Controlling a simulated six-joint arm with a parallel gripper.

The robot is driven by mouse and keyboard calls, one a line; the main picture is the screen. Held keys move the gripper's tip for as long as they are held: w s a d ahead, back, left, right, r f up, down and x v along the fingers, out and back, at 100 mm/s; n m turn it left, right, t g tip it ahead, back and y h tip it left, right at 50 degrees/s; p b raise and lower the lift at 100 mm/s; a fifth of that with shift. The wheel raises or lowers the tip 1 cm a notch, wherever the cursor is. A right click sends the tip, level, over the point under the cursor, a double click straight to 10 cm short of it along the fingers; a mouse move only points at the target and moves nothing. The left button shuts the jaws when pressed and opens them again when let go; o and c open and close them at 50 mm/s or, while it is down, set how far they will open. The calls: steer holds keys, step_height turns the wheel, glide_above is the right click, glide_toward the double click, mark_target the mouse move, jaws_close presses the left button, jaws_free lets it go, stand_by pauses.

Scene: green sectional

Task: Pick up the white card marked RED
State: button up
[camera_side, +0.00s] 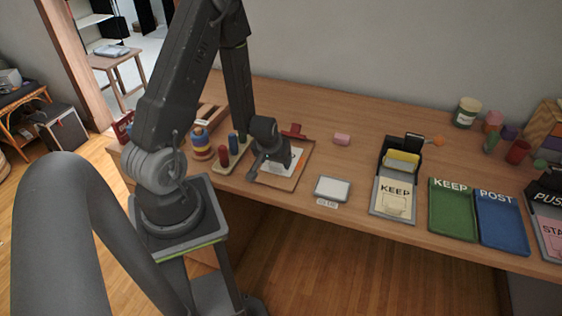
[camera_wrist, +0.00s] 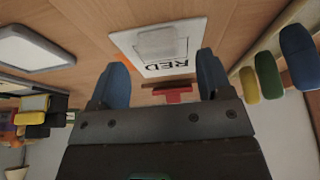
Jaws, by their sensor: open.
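The white card marked RED (camera_wrist: 140,48) lies flat on a brown clipboard with a red clip (camera_wrist: 174,95). In the wrist view its lettering is upside down and a pale grey patch covers part of its face. My gripper (camera_wrist: 161,72) is open, its two blue-grey fingers apart, with nothing visible between them but the card and board beyond. In the side view my gripper (camera_side: 258,172) is low over the left part of the clipboard (camera_side: 286,183) and hides part of the card (camera_side: 297,160). Whether the fingers touch the card cannot be told.
Coloured pegs (camera_side: 233,143) stand close to the left of the clipboard. A stacking toy (camera_side: 201,144) is further left. A pale-topped pad (camera_side: 332,188) lies to the right, then a KEEP holder (camera_side: 394,198), a green tray (camera_side: 453,216) and a blue tray (camera_side: 502,222).

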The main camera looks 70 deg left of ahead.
steer(key=shift+x, duration=1.25)
steer(key=c, duration=1)
steer(key=shift+r, duration=0.1)
